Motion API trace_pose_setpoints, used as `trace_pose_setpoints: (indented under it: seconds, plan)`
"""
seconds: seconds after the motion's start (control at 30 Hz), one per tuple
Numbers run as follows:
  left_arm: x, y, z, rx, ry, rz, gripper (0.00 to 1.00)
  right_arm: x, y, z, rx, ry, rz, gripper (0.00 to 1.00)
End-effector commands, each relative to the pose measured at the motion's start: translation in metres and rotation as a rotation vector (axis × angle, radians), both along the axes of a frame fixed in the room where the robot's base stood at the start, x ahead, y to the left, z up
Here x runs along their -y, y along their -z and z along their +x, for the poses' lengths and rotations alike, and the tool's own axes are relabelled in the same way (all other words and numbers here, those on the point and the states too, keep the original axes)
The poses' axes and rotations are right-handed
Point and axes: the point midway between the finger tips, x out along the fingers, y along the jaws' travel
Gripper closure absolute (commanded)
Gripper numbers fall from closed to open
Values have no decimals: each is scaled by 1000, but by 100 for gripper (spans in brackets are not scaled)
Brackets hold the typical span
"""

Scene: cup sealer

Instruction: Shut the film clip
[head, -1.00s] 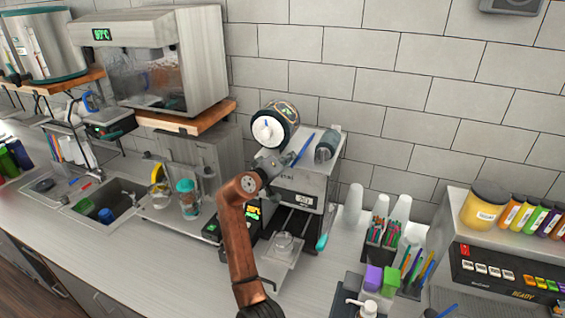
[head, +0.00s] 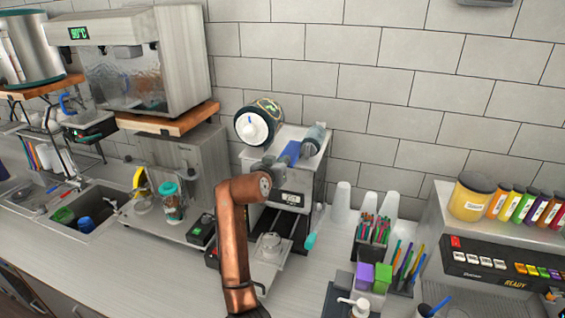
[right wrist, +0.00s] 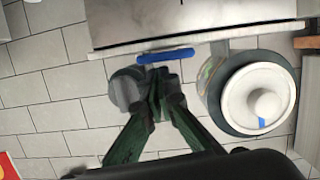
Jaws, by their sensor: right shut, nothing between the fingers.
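The cup sealer (head: 292,180) stands on the counter against the tiled wall. A blue bar, which looks like the film clip (head: 290,152), lies across its top between the film roll (head: 257,124) and a grey roller (head: 316,137). My right gripper (head: 273,158) is shut and empty at the sealer's top, close to the blue bar; its tips are small here. In the right wrist view the shut fingertips (right wrist: 160,76) are just below the blue bar (right wrist: 165,55). I cannot tell whether they touch it. My left gripper is out of view.
A clear cup (head: 270,242) sits in the sealer's lower tray, with a teal handle (head: 311,240) to its right. White cup stacks (head: 341,203) and a straw holder (head: 371,237) stand on the right. A water boiler (head: 145,60) stands on a shelf at left.

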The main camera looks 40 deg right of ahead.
Motion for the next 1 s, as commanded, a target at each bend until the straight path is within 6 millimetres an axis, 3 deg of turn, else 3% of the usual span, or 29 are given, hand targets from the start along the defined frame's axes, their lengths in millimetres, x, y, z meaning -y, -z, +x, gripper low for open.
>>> trace_pose_setpoints:
  seconds: [0.4, 1.0]
  plan:
    - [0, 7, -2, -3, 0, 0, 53, 2, 6, -3, 117, 1, 80, 100]
    - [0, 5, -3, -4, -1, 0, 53, 2, 4, -3, 125, 1, 85, 100]
